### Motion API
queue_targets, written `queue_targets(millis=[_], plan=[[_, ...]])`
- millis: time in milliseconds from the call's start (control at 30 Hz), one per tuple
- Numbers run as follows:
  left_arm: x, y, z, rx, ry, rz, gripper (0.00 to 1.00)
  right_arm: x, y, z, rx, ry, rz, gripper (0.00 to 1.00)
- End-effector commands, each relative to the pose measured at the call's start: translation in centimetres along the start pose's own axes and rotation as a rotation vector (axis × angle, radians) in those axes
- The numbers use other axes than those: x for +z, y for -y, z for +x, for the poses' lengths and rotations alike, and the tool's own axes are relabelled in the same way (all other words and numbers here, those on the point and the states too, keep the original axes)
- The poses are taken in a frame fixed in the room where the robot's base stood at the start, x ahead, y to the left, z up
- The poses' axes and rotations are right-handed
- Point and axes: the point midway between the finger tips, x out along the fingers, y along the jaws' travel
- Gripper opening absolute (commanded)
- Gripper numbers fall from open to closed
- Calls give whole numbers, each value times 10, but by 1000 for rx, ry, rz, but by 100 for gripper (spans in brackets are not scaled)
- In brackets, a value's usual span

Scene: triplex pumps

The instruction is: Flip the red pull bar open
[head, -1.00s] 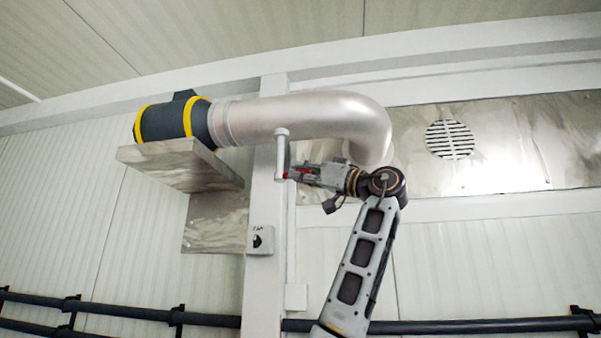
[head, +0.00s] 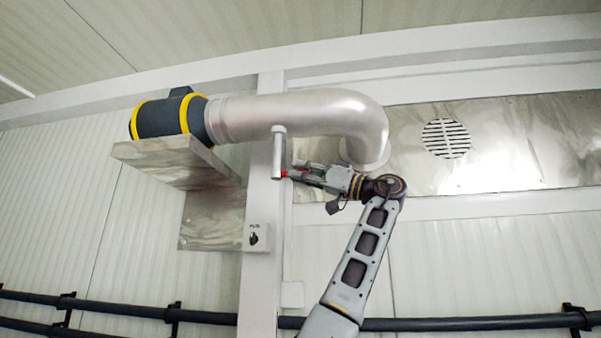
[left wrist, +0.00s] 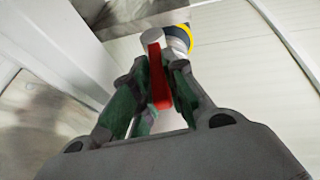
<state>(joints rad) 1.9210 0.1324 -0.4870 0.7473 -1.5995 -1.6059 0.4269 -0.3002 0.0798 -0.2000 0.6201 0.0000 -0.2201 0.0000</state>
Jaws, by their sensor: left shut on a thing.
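The red pull bar (left wrist: 158,80) stands between the fingers of my left gripper (left wrist: 157,85) in the left wrist view, with a pale round end beyond it. In the head view only a small red part (head: 285,174) shows, at the lower end of a pale vertical cylinder (head: 279,152) in front of the white post. My left gripper (head: 296,173) reaches it from the right and is shut on the red bar. The fingers hide part of the bar. My right gripper is in neither view.
A thick silver duct (head: 300,114) bends just above my gripper. A dark yellow-banded cylinder (head: 160,118) sits over a metal shelf (head: 170,160) at left. A switch box (head: 256,238) is on the white post (head: 262,290). Dark pipes (head: 450,324) run low along the wall.

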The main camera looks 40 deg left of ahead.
Motion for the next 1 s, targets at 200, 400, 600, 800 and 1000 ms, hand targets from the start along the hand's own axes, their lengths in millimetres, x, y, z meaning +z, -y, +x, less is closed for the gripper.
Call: queue_targets(millis=[200, 400, 600, 800, 1000], plan=[[-2, 0, 0, -1, -6, 1, 0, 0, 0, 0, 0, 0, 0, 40], [-2, 0, 0, 0, -5, 1, 28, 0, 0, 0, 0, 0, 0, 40], [-1, 0, 0, 0, -3, 1, 36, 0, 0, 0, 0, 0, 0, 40], [-1, 0, 0, 0, -2, 1, 36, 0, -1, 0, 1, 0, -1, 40], [-1, -1, -9, 1, -3, 2, 36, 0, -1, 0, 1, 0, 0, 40]])
